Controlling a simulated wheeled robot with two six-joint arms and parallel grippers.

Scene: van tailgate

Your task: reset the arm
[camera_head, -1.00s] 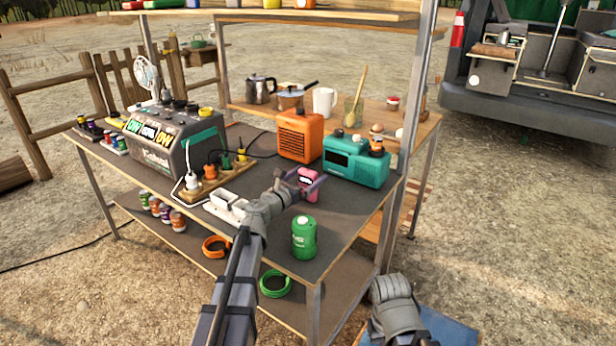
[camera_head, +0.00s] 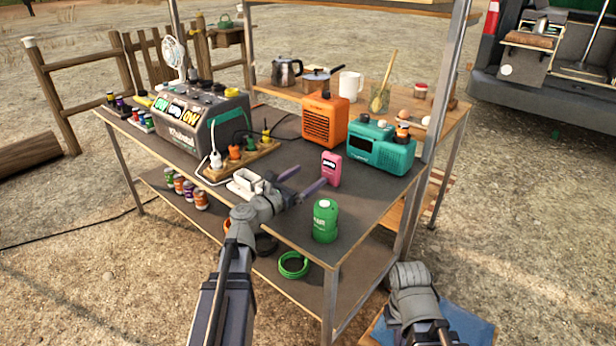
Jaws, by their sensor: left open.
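My left arm comes in from the bottom and reaches over the grey table top. Its gripper (camera_head: 306,181) is open and empty, its two purple-tipped fingers apart. My right arm (camera_head: 412,296) shows at the bottom right, low beside the table. Only its grey wrist part is seen; its fingers are not visible.
A green canister (camera_head: 326,221) stands at the near table edge, right of my left gripper. An orange heater (camera_head: 325,122), a teal radio (camera_head: 379,150), a power strip (camera_head: 238,163) with plugs and a white socket piece (camera_head: 247,184) are around. A shelf post (camera_head: 445,90) rises at right.

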